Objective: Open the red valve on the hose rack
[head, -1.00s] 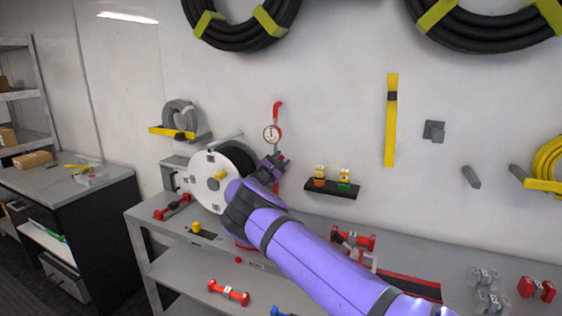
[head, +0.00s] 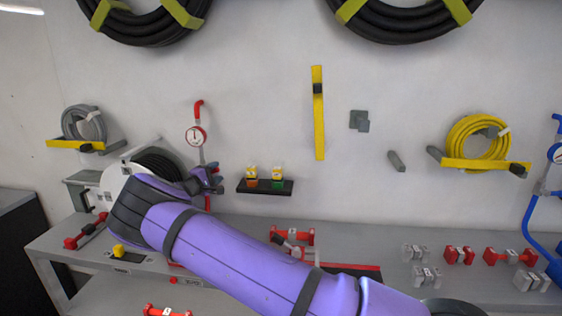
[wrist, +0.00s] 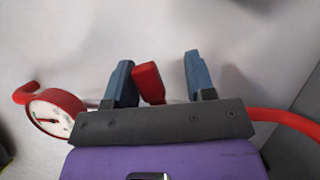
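The red valve's handle (wrist: 149,84) shows in the wrist view as a short red lever between my gripper's two blue-grey fingers, close to the left one. My gripper (wrist: 157,64) is open around it; the fingers stand apart, and I cannot tell whether the left one touches the lever. In the head view my gripper (head: 209,178) is at the red pipe, just below the round gauge (head: 195,136). There it hides the valve. The gauge also shows at the left of the wrist view (wrist: 54,112).
A white hose reel (head: 118,180) stands left of my gripper, partly behind my arm. A small black shelf (head: 266,187) with two bottles is on the wall to the right. Below is a grey bench (head: 345,248) with red and grey fittings. A yellow hose (head: 480,138) hangs further right.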

